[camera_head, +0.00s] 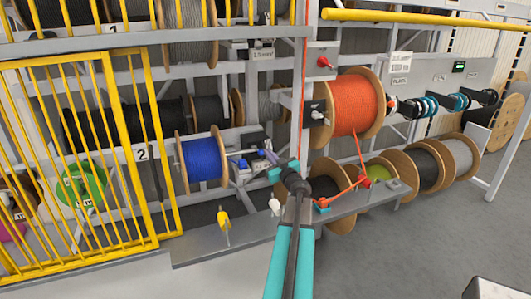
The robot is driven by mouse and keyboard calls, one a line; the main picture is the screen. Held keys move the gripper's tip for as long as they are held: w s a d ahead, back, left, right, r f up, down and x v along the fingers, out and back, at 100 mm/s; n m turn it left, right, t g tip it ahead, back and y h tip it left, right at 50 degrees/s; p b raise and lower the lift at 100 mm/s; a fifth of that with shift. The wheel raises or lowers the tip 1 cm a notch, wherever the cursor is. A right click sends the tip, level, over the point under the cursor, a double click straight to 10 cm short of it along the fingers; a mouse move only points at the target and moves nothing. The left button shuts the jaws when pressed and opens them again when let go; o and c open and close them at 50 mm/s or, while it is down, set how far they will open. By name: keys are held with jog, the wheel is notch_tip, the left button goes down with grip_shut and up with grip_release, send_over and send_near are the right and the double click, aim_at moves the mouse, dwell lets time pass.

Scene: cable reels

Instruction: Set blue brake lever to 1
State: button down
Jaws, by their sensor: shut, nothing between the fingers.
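The blue cable reel (203,158) sits on the rack left of centre. Small blue parts (240,164) show on the brake mechanism just right of it; I cannot tell clearly which is the lever, or read any position marks. My arm rises from the bottom centre, and my gripper (270,158) is at its far end, by the right side of this mechanism. The gripper is shut and holds nothing. It covers part of the mechanism behind it, and I cannot tell whether it touches the lever.
A yellow barred gate (95,160) stands at the left. An orange reel (354,107) with a red knob (324,62) is to the right. A grey ledge (225,238) with a yellow lever (223,219) crosses in front. Open floor (400,245) lies at lower right.

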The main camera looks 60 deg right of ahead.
jog(key=shift+s+a+f, duration=0.2)
jog(key=shift+s+a, duration=0.15)
jog(key=shift+s, duration=0.15)
jog(key=s+a+f+n+g, duration=0.1)
jog(key=a+f+n+g, duration=0.1)
jog(key=n, duration=1.3)
jog(key=s+a+f+n+g, duration=0.1)
jog(key=f+n, duration=0.4)
jog(key=n, duration=1)
jog(key=shift+a+f+n+g+y, duration=0.25)
jog(key=shift+a+n+g+y, duration=0.05)
jog(key=shift+a+g, duration=0.1)
